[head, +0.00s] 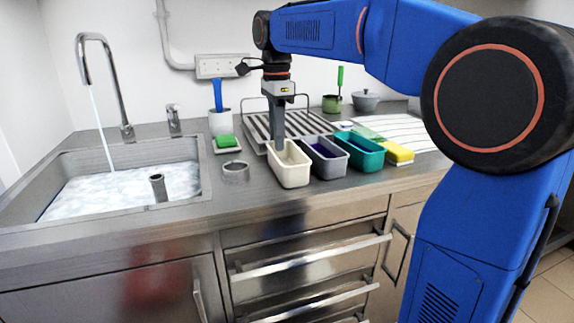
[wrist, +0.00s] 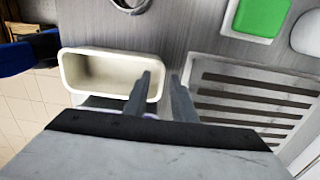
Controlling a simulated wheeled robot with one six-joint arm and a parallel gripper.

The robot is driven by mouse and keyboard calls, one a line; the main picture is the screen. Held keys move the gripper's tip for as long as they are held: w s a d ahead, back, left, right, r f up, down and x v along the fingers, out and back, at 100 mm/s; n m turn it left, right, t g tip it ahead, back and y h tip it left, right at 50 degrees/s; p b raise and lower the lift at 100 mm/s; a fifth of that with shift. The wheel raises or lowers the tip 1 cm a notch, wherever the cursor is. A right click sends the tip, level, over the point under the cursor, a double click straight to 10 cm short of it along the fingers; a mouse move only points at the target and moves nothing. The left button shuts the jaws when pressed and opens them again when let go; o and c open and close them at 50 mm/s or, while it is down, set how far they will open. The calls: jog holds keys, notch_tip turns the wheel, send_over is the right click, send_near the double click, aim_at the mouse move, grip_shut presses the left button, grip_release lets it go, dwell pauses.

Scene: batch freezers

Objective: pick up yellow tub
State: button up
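A pale cream-yellow tub (head: 289,172) stands upright on the steel counter, leftmost in a row of three tubs. It looks empty in the wrist view (wrist: 82,55). My gripper (head: 279,148) points down at the tub's back end. In the wrist view my gripper (wrist: 162,74) has its two fingers apart, one over the tub's inside and one outside its end wall, with the rim between them. A gap shows between the fingers. I cannot tell how deep the fingertips reach.
A grey tub with purple inside (head: 326,164) and a teal tub (head: 361,156) stand close to the right, then a yellow sponge (head: 398,153). A drying rack (head: 258,128) is behind. A metal ring (head: 235,173) and green sponge (head: 227,141) lie left, before the sink (head: 205,185).

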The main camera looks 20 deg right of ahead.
aim_at(287, 162)
jog(key=shift+d+f, duration=0.1)
jog(key=shift+f, duration=1.4)
grip_shut()
jog(key=shift+r, duration=0.1)
